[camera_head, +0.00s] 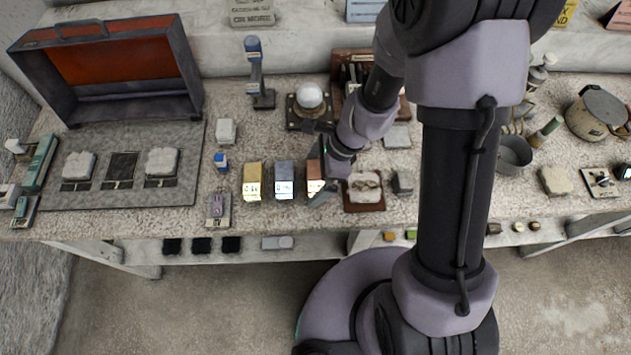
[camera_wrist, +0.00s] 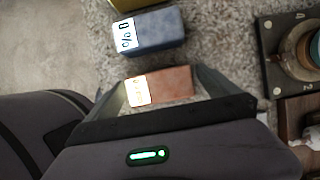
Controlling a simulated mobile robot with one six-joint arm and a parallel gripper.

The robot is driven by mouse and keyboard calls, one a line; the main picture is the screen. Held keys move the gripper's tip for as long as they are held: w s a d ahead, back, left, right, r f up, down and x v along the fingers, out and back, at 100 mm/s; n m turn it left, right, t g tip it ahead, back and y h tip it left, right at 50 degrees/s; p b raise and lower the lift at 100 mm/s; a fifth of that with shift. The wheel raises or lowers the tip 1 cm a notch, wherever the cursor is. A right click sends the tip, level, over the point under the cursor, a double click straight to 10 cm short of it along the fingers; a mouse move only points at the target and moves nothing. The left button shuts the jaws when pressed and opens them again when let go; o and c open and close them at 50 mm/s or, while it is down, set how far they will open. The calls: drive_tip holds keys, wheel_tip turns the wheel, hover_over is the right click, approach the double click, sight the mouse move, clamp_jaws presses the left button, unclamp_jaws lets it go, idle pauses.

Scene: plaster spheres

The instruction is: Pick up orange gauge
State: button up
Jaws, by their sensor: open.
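The orange gauge (camera_head: 315,172) is a small copper-orange block with a pale label. It stands at the right end of a row of similar blocks on the speckled bench. In the wrist view the gauge (camera_wrist: 168,84) lies between the two fingers of my gripper (camera_wrist: 162,78). My gripper (camera_head: 320,160) is open, with one finger on each side of the block. I cannot tell whether either finger touches it. In the head view the wrist hides part of the gauge's right side.
A blue-grey block (camera_head: 284,180) stands close left of the gauge, then a yellow block (camera_head: 252,180). A white lump on a brown base (camera_head: 364,192) lies close right. A dome on a dark square plate (camera_head: 310,97) stands behind. The bench's front edge is near.

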drive_tip(key=shift+r, duration=0.1)
drive_tip(key=c, duration=1.5)
